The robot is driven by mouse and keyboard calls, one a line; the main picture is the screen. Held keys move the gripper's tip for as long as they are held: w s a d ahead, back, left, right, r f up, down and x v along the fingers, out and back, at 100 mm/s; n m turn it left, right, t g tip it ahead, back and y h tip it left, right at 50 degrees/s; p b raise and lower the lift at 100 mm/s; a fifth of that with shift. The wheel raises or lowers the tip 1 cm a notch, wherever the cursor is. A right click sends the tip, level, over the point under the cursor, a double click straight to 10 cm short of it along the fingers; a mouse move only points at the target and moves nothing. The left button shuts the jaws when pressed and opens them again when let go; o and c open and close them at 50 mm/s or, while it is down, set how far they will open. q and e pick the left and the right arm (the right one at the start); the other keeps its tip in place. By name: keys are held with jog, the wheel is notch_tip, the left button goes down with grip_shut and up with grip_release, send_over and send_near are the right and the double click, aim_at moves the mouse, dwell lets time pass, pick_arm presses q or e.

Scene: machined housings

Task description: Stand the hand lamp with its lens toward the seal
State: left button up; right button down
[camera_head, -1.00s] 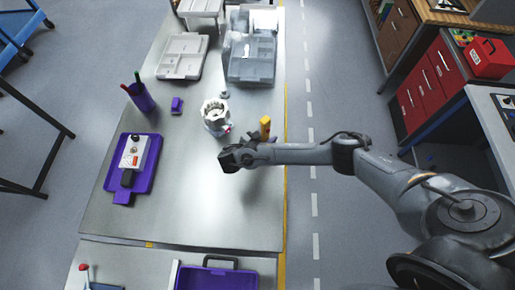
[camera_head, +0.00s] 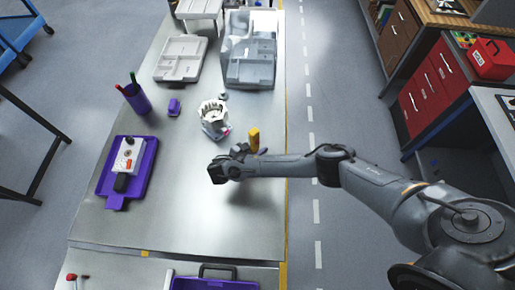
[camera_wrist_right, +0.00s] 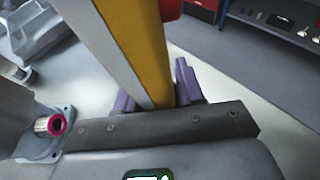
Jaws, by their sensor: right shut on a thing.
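The yellow hand lamp (camera_head: 254,138) is near the right edge of the metal table, roughly upright. My right gripper (camera_head: 248,150) is shut on it; the black wrist hides part of the gripper in the head view. In the right wrist view the lamp (camera_wrist_right: 142,45) runs between the purple fingers (camera_wrist_right: 155,92), with a red part at its upper end. I cannot tell whether its base touches the table. The pale round housing (camera_head: 213,113) stands left of and beyond the lamp. A pink ring, likely the seal (camera_wrist_right: 57,124), shows low on its side. The lens is not clearly visible.
A purple tray (camera_head: 146,180) with a meter box (camera_head: 128,155) lies at left. A purple pen cup (camera_head: 138,101), a small purple block (camera_head: 174,107) and grey compartment trays (camera_head: 248,65) are farther back. The table's front middle is clear.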

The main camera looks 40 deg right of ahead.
jog(key=shift+f, duration=0.15)
pick_arm(q)
jog(key=shift+d, duration=0.15)
pick_arm(e)
jog(key=c, duration=0.7)
grip_release()
pick_arm(q)
jog(key=shift+r, duration=0.1)
